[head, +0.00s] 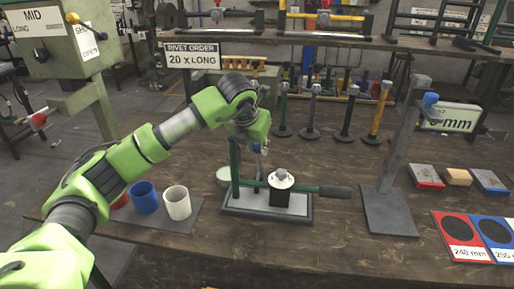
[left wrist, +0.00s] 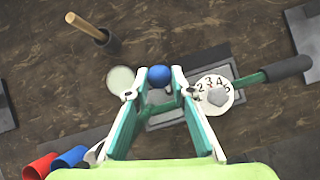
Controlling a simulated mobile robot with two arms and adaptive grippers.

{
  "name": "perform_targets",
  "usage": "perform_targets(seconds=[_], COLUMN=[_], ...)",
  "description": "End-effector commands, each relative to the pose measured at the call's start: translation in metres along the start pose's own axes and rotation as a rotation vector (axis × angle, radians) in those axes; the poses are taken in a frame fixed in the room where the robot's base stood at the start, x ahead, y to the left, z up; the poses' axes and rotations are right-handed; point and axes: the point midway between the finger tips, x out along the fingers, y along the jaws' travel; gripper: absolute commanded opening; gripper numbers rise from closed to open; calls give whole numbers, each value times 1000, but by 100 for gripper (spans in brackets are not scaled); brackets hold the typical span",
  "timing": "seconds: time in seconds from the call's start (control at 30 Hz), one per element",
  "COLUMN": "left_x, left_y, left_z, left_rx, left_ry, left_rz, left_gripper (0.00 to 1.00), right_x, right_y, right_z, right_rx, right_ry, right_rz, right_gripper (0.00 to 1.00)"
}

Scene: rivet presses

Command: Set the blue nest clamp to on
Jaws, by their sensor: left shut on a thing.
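The blue nest clamp shows as a round blue knob (left wrist: 159,76) between my left fingertips in the left wrist view. It belongs to the fixture with a grey base plate (head: 240,207), which stands on the bench in the middle of the head view. My left gripper (head: 257,146) reaches down over the fixture from the left and is shut on the knob. In the head view my gripper mostly hides the knob. A white numbered dial (head: 281,179) sits on the fixture beside it, with a dark-handled green lever (head: 325,190) pointing right. My right gripper is not in view.
Red, blue (head: 145,197) and white (head: 177,202) cups stand left of the fixture. A grey stand with a blue knob (head: 431,99) rises at the right. Several upright tools stand behind. Red and blue marked cards lie at front right.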

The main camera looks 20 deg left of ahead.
Motion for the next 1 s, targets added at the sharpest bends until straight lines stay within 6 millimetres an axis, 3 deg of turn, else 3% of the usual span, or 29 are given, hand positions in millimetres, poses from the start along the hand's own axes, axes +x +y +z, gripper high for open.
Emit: perform_targets(seconds=[0.03, 0.27, 0.3, 0.37, 0.73, 1.0], left_x=[7, 7, 7, 7, 1, -38], left_y=[-4, -5, -5, -5, -3, 0], left_z=[-13, -13, -13, -12, -5, 19], left_rx=[8, 9, 9, 10, 4, 5], left_ry=[34, 34, 34, 33, 19, 16], left_rz=[-4, -4, -4, -5, -4, -5], left_gripper=[0, 0, 27, 39, 39, 39], right_x=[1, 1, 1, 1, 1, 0], right_y=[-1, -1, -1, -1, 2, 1], right_z=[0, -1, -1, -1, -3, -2], right_rx=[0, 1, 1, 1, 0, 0], right_ry=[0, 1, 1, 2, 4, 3], right_rz=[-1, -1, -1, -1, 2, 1], right_gripper=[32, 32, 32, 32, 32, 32])
